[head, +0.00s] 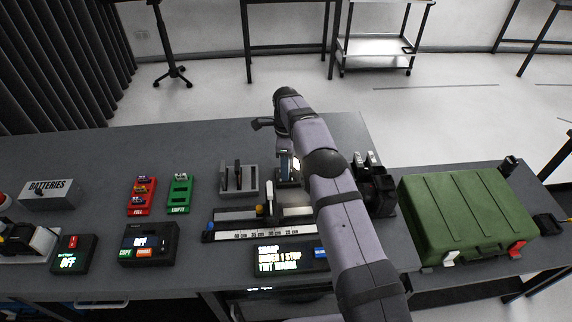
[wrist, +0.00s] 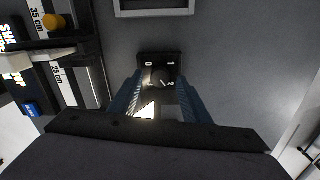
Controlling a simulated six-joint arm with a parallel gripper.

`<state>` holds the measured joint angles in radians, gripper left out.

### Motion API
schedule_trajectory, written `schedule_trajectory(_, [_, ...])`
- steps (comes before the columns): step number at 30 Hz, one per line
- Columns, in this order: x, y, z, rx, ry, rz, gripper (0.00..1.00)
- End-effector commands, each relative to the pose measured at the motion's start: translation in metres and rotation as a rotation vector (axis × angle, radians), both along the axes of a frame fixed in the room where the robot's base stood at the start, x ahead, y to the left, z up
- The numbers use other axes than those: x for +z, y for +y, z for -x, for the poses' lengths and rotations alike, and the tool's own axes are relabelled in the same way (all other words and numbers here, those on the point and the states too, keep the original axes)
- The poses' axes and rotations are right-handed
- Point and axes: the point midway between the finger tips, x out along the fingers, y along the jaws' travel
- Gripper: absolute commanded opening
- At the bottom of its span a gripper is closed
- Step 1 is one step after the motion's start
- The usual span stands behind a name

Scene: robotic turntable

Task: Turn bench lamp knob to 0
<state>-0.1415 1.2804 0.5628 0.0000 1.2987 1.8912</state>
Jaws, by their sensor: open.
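The bench lamp knob (wrist: 160,75) is a dark round knob on a small black box (wrist: 145,56) in the wrist view. White marks that look like 0, 1 and 2 surround it. A short pale line on the knob's lower right seems to lie nearest the 2. My gripper (wrist: 160,88) is open, with one blue-grey finger on each side of the knob's lower part. I cannot tell whether the fingers touch it. In the head view my gripper (head: 288,168) is low over the bench, and my arm largely hides the knob.
A ruler rail (head: 260,227) with a slider and a lit display (head: 290,259) stand in front of my gripper. A grey slotted holder (head: 239,181) is to the left. A black device (head: 377,190) and green case (head: 465,217) are to the right. The bench behind is clear.

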Motion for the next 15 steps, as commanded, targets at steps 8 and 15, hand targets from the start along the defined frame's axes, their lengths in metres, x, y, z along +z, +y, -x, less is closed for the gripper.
schedule_trajectory(8, [-0.01,-0.0001,0.0001,0.0,-0.001,0.0,0.43])
schedule_trajectory(15, [-0.0101,-0.0001,0.0001,0.0,0.0,0.0,0.27])
